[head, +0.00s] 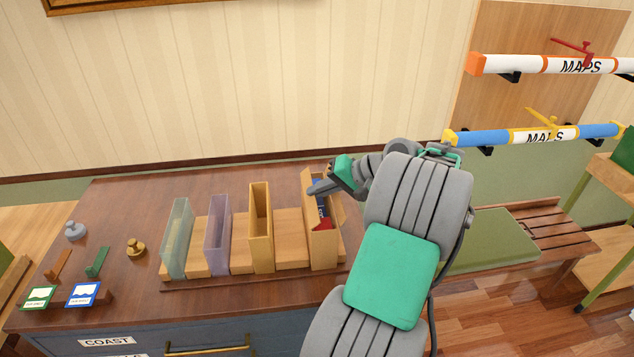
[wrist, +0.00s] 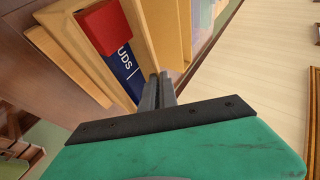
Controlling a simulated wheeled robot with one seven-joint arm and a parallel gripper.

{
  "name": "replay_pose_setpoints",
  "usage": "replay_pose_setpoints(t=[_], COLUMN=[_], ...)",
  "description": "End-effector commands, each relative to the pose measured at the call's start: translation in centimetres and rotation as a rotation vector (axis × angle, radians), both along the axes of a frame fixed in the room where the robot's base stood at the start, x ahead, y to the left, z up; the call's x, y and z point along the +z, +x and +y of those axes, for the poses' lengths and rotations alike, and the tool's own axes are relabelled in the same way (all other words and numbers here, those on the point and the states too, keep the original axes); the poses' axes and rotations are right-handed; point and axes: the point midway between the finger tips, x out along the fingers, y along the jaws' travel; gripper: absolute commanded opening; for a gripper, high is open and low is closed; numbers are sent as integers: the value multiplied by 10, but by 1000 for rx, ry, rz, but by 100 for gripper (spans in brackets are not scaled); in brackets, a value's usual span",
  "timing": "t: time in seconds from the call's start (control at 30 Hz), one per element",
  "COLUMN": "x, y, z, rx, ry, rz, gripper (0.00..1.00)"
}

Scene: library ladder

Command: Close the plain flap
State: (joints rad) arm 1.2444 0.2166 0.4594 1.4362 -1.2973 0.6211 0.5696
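I cannot pick out with certainty which part is the plain flap. The rightmost upright file box (head: 322,250) is tan wood, with a blue book lettered in white and a red piece inside. My gripper (head: 318,188) is over the top of this box, with its fingers pointing left. In the wrist view, my gripper (wrist: 158,82) has its two fingers close together with nothing visible between them. They are beside the blue book (wrist: 121,68) and the red piece (wrist: 103,27). Whether the fingers touch the box or book is unclear.
A yellow file box (head: 260,230), a purple one (head: 217,235) and a clear greenish one (head: 177,240) stand to the left on the dark cabinet top (head: 125,200). Small stamps and cards lie at the far left. Map tubes (head: 540,136) hang at the upper right.

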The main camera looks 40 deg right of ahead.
Motion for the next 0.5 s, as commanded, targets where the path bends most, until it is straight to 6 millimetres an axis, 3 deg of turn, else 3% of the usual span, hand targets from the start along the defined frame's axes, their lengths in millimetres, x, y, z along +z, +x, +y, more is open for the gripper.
replay_pose_setpoints(t=[0.23,0.5], x=[-1,-1], y=[0,0], z=[-1,0], rx=[-2,-2], ry=[2,1], rz=[-2,-2], gripper=[0,24])
